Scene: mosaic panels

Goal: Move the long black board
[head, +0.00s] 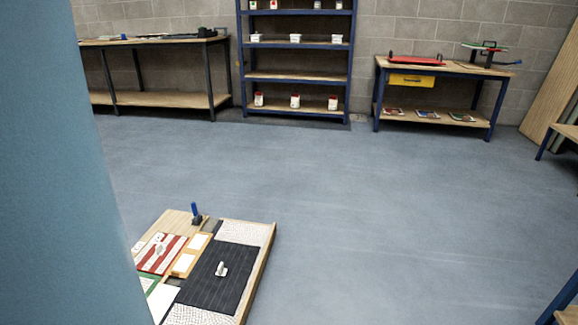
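A black board (212,277) with fine pale lines and a small white handle-like piece near its middle lies flat on a wooden-edged panel (262,258) at the lower left. White mosaic-like areas lie above and below it. A red and white striped piece (160,254) and two pale wood-framed blocks lie to its left. A dark blue upright tool-like thing (196,214) stands at the panel's far side. The panel's left part is hidden. Neither of my grippers is in view.
A large plain blue surface (60,170) blocks the left. A blue shelf rack (295,76) with small white containers stands at the back wall. A workbench (440,66) holds red and green pieces; another bench (155,100) stands left. The middle floor is clear.

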